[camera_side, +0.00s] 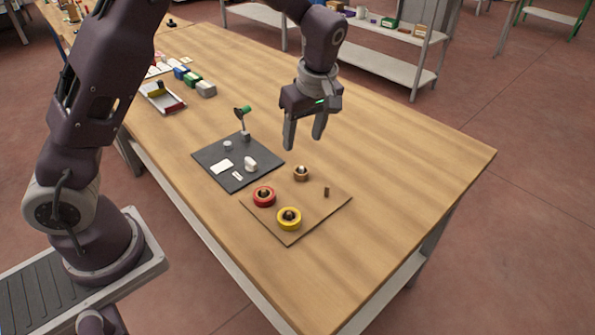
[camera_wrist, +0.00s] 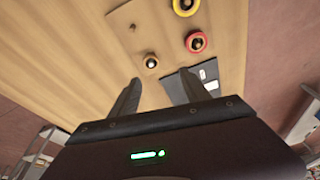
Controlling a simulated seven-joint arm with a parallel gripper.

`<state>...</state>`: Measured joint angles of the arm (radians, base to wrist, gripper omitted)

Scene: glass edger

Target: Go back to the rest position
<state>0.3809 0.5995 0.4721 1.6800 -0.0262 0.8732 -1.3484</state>
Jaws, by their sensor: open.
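My gripper (camera_side: 304,140) is open and empty, held in the air above the wooden table (camera_side: 400,170), behind the brown board. In the wrist view my gripper (camera_wrist: 160,88) shows two spread fingers with bare table between them. The rings each have a dark or shiny knob in the middle. They also show in the wrist view, the red ring (camera_wrist: 196,42) at right of the tan one (camera_wrist: 151,62).
A dark mat (camera_side: 212,155) with small white pieces and a green-headed lamp (camera_side: 243,112) lies left of the gripper. A tray (camera_side: 163,97) and several colored boxes (camera_side: 190,79) stand farther back. The table's right side is clear. A shelf (camera_side: 385,62) stands behind.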

